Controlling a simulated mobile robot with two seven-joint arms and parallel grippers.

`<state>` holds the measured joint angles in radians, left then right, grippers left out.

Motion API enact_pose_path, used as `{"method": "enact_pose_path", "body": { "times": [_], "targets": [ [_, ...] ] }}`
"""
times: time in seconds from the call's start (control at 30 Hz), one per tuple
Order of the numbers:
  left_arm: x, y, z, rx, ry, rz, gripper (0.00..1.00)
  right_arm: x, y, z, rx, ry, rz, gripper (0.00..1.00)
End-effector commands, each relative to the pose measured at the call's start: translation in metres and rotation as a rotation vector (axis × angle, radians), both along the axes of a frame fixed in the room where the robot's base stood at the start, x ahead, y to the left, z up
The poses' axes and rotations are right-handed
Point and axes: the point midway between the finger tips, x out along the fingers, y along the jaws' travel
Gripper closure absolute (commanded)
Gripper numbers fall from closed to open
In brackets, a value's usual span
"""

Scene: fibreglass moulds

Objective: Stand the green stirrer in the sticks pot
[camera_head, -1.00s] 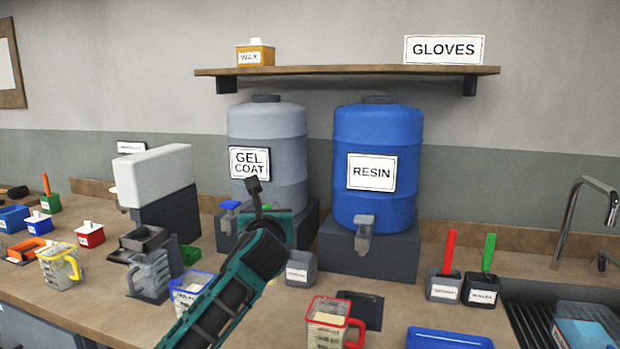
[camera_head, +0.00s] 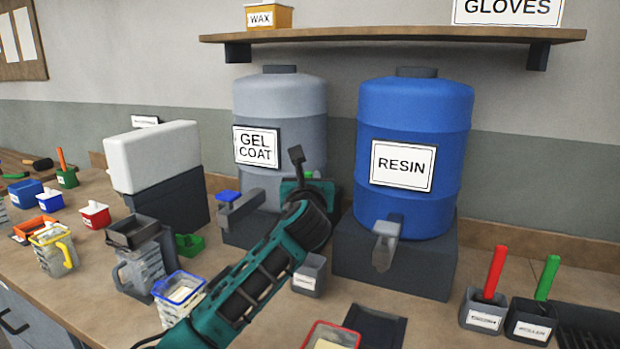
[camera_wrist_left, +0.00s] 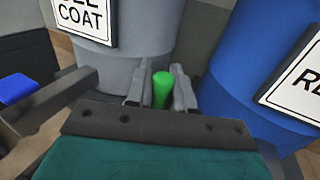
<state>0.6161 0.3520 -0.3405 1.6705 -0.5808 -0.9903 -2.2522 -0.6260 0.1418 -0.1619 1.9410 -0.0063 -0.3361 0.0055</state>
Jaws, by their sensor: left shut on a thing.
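My left gripper (camera_head: 297,157) is raised in front of the gap between the gel coat and resin drums. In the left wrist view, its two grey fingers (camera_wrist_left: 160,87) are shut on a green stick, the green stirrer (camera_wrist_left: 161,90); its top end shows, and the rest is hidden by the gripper. A small grey labelled pot (camera_head: 309,277) stands on the bench below the gripper; its label is too small to read, so I cannot tell whether it is the sticks pot. My right gripper is not in view.
The grey gel coat drum (camera_head: 281,110) and blue resin drum (camera_head: 414,130) stand behind. At right, a grey pot (camera_head: 484,316) holds a red stick and a dark pot (camera_head: 531,325) holds a green stick. Several cups and a red-rimmed jug (camera_head: 331,337) stand on the bench.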

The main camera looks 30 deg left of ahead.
Motion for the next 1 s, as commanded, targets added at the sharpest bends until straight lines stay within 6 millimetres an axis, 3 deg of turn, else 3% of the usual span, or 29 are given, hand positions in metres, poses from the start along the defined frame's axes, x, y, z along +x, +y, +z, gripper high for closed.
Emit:
{"method": "enact_pose_path", "body": {
  "times": [0.27,1.0],
  "targets": [
    [0.000,0.000,-0.008,0.000,0.002,0.000,1.00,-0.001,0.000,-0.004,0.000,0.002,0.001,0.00],
    [0.000,0.000,-0.068,0.001,0.002,0.000,1.00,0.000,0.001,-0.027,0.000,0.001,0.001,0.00]
  ]
}}
